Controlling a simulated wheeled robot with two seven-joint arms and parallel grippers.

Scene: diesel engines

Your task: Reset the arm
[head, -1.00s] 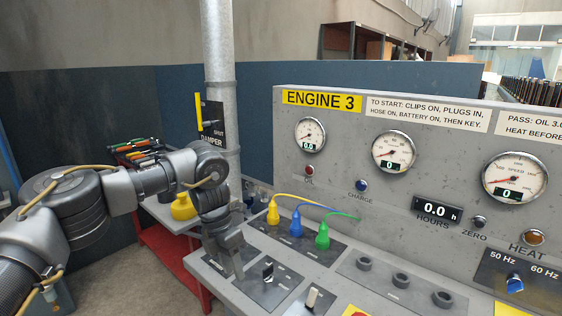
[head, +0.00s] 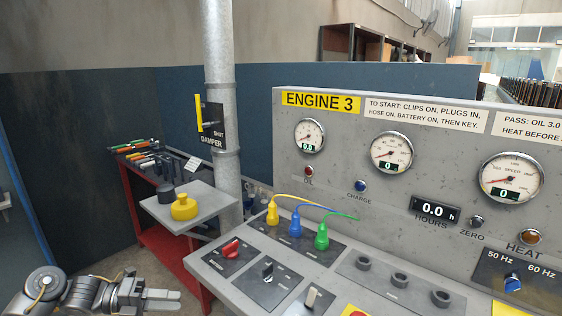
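My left arm is folded low at the bottom left of the head view. Its gripper (head: 160,300) points right, below and left of the control desk (head: 215,262). Two fingers show with a narrow gap between them, and nothing is visible in it. The gripper is clear of the desk and its switches. The red switch (head: 231,248) on the desk is now in full view. My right gripper is not in view.
Yellow, blue and green plugs (head: 295,226) sit in the desk. A small grey shelf with a yellow knobbed part (head: 184,207) stands left of it, near a red tool cart (head: 160,240). The Engine 3 panel (head: 340,160) fills the right.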

